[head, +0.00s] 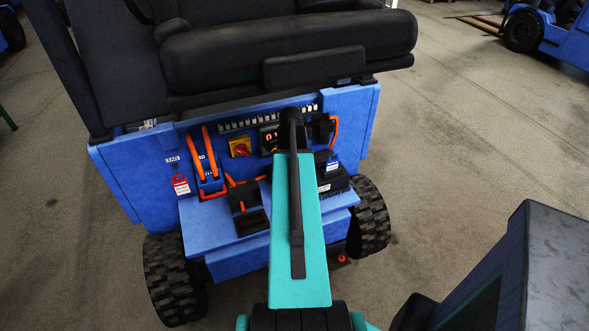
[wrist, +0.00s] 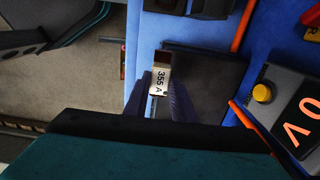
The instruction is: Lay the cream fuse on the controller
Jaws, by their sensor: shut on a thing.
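My gripper (wrist: 160,98) is shut on the cream fuse (wrist: 158,80), a small pale block with dark ends marked "355 A", in the wrist view. The fingers stand on either side of it. Beyond the fuse lies a flat black surface (wrist: 210,75) on the blue truck; I cannot tell if they touch, or if this surface is the controller. In the head view, a black finned box (head: 333,182) with a white label, partly behind my teal arm, looks like the controller. The fuse and my fingers cannot be made out clearly there.
Orange cables (head: 205,155) loop along the blue panel. A red and yellow switch (head: 240,147) and a display reading "0 V" (wrist: 297,125) with a yellow knob stand close by. A red tag (head: 181,185) hangs at the left. The truck's seat (head: 290,50) overhangs the bay.

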